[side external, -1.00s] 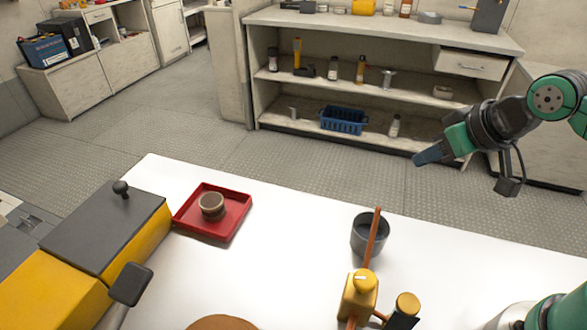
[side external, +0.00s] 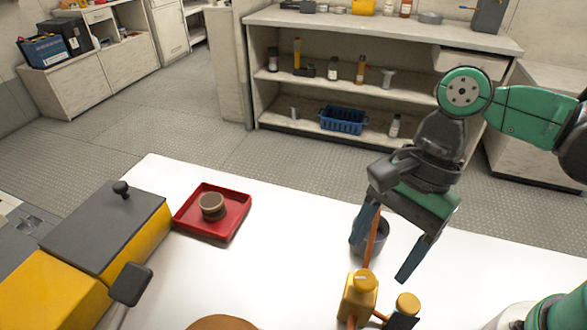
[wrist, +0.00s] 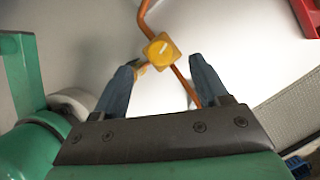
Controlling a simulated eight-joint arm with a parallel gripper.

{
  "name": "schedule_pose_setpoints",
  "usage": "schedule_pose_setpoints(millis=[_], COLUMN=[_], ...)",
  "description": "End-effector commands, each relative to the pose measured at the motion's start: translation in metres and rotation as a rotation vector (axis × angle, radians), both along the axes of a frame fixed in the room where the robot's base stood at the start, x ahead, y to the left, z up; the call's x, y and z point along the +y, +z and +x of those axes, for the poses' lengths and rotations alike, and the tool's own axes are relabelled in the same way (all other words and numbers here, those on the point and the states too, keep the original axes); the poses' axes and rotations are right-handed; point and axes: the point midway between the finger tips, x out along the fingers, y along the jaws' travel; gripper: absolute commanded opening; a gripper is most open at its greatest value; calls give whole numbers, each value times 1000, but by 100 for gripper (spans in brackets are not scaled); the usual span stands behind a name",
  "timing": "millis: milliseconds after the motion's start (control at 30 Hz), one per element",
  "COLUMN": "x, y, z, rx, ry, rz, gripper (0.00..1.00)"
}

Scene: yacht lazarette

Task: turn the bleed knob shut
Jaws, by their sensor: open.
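A yellow knob with a white mark (side external: 363,279), apparently the bleed knob, sits on top of a yellow valve block (side external: 357,303) at the table's front. The marked knob also shows in the wrist view (wrist: 161,48), just beyond and between my fingertips. A second round yellow knob (side external: 408,303) tops a dark fitting to its right. A copper-coloured pipe (side external: 371,249) runs from the block toward the dark cup. My gripper (side external: 381,259) is open and empty, pointing down above and behind the block. It does not appear to touch either knob.
The dark cup (side external: 383,238) stands behind the block, partly hidden by my gripper. A red tray (side external: 235,220) holds a round brown piece (side external: 211,206). A grey-and-yellow box (side external: 110,231) stands at left. White table between is clear.

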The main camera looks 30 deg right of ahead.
Motion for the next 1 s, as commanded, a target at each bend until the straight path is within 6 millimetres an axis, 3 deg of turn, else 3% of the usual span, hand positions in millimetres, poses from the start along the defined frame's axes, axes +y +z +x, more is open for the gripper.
schedule_pose_setpoints(millis=[300, 700, 933, 1000], x=[11, 13, 12, 12], y=[-28, -33, -33, -33], z=[-3, -4, -4, -4], rx=[-3, -4, -3, -3], ry=[2, 1, 1, 1], rz=[-1, -1, -1, -1], gripper=[67, 67, 2, 0])
